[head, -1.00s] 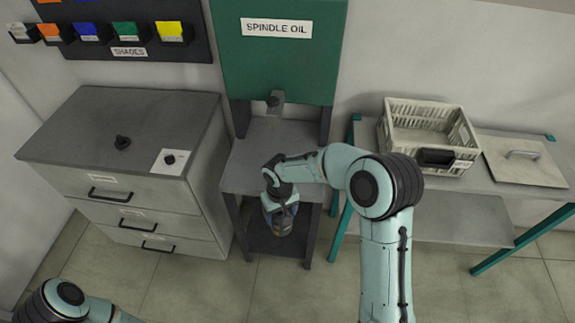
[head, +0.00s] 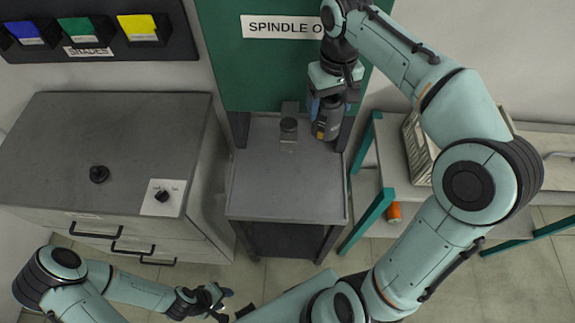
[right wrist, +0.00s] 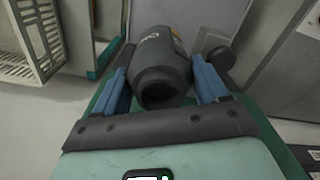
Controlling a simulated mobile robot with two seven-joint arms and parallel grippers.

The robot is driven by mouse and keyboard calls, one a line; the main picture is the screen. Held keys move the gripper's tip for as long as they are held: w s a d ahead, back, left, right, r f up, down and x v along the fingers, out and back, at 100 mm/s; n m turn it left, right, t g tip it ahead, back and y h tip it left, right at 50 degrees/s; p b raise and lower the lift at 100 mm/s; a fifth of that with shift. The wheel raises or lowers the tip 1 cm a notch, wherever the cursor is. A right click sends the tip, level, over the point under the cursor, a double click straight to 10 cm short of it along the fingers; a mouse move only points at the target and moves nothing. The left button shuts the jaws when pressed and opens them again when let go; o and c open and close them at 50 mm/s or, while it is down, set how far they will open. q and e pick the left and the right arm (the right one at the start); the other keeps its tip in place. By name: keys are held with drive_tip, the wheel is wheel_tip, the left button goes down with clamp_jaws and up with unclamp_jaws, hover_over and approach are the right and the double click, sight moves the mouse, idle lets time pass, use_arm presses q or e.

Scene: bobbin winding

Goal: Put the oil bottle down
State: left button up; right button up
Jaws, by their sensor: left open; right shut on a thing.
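The dark grey oil bottle (head: 328,124) with a small yellow-orange label is in my right gripper (head: 326,100), beside the dark tap (head: 288,128) under the green spindle oil tank (head: 265,70). In the right wrist view the bottle (right wrist: 160,65) lies between the blue fingers of the right gripper (right wrist: 163,88), its dark round end towards the camera. The bottle shows over the back right of the grey stand (head: 285,185); I cannot tell whether it touches the stand. My left gripper (head: 215,300) is open and empty at the bottom of the head view.
The stand's top is clear in front of the tap. A grey drawer cabinet (head: 110,130) with a black knob (head: 99,174) stands at left. At right is a bench with a pale crate (head: 416,150), partly hidden by my right arm. An orange item (head: 394,212) shows below the bench top.

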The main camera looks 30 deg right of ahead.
sight(328, 133)
drive_tip(key=f, duration=0.3)
drive_tip(key=s+f+b, duration=0.1)
drive_tip(key=f, duration=0.4)
drive_tip(key=shift+s+f+b, duration=0.15)
drive_tip(key=shift+f+b, duration=0.15)
drive_tip(key=shift+w+f+b, duration=0.15)
drive_tip(key=shift+f+b, duration=0.3)
drive_tip(key=shift+f, duration=4.3)
drive_tip(key=shift+w+f+b, duration=0.15)
drive_tip(key=shift+f+b, duration=0.3)
drive_tip(key=shift+f, duration=4.25)
use_arm(q)
drive_tip(key=s+f, duration=0.4)
drive_tip(key=shift+f, duration=0.3)
drive_tip(key=shift+s, duration=0.15)
use_arm(e)
drive_tip(key=shift+f, duration=0.2)
use_arm(q)
drive_tip(key=shift+f, duration=0.15)
use_arm(e)
drive_tip(key=o, duration=1.3)
drive_tip(key=shift+r, duration=0.1)
